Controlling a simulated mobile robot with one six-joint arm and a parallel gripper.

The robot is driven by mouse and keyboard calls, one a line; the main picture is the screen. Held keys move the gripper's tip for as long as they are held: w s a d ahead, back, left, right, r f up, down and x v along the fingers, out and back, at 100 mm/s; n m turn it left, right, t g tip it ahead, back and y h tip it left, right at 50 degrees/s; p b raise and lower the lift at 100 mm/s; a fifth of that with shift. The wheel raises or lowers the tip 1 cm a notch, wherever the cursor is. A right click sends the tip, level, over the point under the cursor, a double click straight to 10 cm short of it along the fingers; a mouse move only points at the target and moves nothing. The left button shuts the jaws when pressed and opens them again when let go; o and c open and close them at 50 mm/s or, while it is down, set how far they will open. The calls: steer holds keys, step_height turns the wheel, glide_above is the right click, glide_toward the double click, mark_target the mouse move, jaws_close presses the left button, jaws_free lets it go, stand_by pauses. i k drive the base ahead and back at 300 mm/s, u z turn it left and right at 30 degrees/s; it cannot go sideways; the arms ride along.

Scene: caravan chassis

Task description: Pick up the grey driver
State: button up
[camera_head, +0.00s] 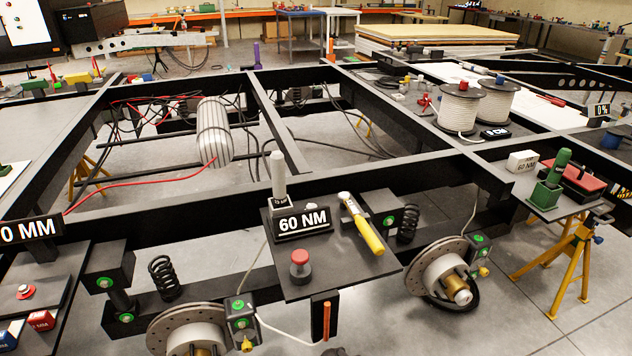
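The grey driver (279,174) stands upright on a small dark tray (345,262) on the chassis frame, near the middle of the camera_head view. Its grey handle points up. A similar green driver (557,167) stands in a green holder on another tray at the right. My gripper cannot be made out in this view.
On the same tray, a yellow-handled wrench (362,224) lies at the right and a red-topped piece (299,267) stands in front. Brake hubs (441,272) and springs sit around the tray. Black chassis beams and loose cables lie behind. Yellow stands (560,257) are at the right.

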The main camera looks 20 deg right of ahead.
mark_target(278, 164)
steer(key=z, duration=0.7)
steer(key=k, duration=1.45)
steer(key=u, duration=0.7)
steer(key=i, duration=1.7)
steer(key=z, duration=0.25)
